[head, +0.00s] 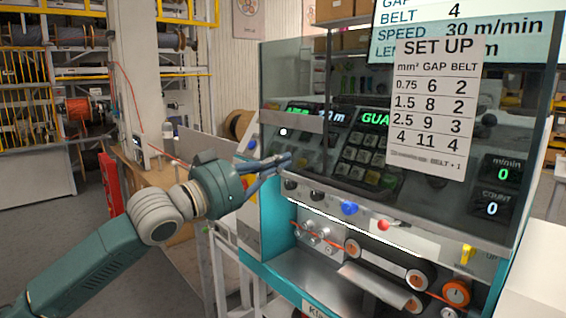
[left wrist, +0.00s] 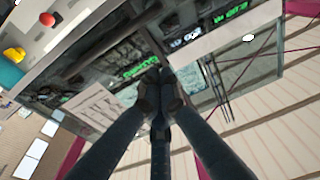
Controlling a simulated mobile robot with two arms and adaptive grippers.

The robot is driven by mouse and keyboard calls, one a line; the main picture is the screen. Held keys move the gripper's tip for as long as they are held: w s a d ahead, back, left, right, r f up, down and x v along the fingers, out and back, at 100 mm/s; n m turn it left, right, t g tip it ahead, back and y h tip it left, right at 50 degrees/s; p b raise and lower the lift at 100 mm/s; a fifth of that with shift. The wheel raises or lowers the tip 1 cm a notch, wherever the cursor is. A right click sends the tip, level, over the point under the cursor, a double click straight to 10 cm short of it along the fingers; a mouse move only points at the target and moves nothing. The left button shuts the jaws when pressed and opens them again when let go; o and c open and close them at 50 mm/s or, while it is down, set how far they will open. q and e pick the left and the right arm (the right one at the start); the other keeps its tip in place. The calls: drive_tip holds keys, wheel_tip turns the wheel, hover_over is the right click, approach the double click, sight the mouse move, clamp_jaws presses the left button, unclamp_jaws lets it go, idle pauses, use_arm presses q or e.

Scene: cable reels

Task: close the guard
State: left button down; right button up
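The guard (head: 360,95) is a smoky see-through panel on the front of the teal machine. It stands in front of the keypad and displays, and the belts and rollers below are uncovered. A green display reads "GUA", the rest hidden by the set-up card. My left gripper (head: 288,159) is in front of the machine's left side, by the panel. In the left wrist view its fingertips (left wrist: 160,85) meet with nothing visible between them. Whether it touches the panel I cannot tell. My right gripper is in neither view.
The set-up card (head: 437,105) hangs on the panel's right part. The drive belt (head: 385,265) and an orange knob (head: 456,292) are lower down. A wooden bench (head: 150,185) stands behind my left arm.

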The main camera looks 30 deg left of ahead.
sight(305, 168)
use_arm(q)
drive_tip(key=r+p+x, duration=0.1)
drive_tip(key=p+x, duration=0.3)
drive_tip(key=x, duration=0.4)
wheel_tip(305, 168, down, 5)
drive_tip(key=shift+s+r+p, duration=0.1)
drive_tip(key=shift+s+p, duration=0.05)
drive_tip(key=shift+p, duration=0.35)
